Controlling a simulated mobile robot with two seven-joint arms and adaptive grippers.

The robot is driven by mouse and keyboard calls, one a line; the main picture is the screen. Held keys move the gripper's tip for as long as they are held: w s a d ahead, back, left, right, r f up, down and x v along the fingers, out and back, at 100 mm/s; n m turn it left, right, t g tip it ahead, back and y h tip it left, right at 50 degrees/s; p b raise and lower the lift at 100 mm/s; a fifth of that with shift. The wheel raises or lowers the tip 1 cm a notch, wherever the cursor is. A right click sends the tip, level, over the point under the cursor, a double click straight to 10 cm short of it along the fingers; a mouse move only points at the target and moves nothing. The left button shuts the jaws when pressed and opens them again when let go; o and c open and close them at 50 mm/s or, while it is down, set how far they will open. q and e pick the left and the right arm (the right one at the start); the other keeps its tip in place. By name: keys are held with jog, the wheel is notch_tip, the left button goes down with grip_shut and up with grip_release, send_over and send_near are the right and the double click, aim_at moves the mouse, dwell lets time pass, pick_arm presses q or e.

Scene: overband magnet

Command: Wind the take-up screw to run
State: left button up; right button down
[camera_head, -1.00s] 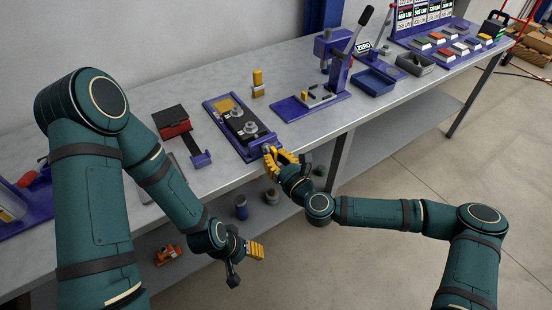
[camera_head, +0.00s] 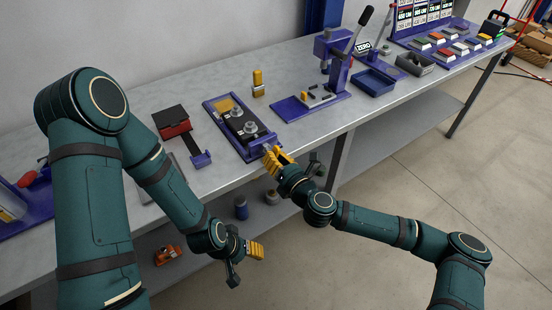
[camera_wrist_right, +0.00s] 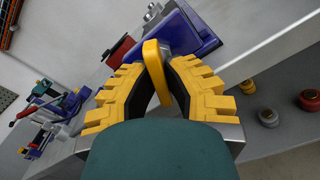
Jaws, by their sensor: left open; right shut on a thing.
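The take-up unit (camera_head: 233,155) is a long blue frame on the bench with a dark belt and grey rollers along it. Its near end carries the take-up screw, whose yellow handle (camera_wrist_right: 153,66) stands between my right fingers in the right wrist view. My right gripper (camera_head: 271,157) is shut on that handle at the bench's front edge, and its yellow toothed fingers (camera_wrist_right: 158,90) fill the wrist view. The screw's thread is hidden. My left gripper (camera_head: 258,249) is open and empty, low in front of the bench and apart from everything.
A blue lever press (camera_head: 338,62) and blue tray (camera_head: 374,82) stand right. Cans (camera_head: 241,208) sit on the lower shelf.

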jog(key=m, duration=0.4)
jog(key=m+p, duration=0.1)
jog(key=m, duration=0.2)
jog(key=shift+m, duration=0.3)
jog(key=shift+m+b, duration=0.35)
jog(key=shift+m, duration=0.35)
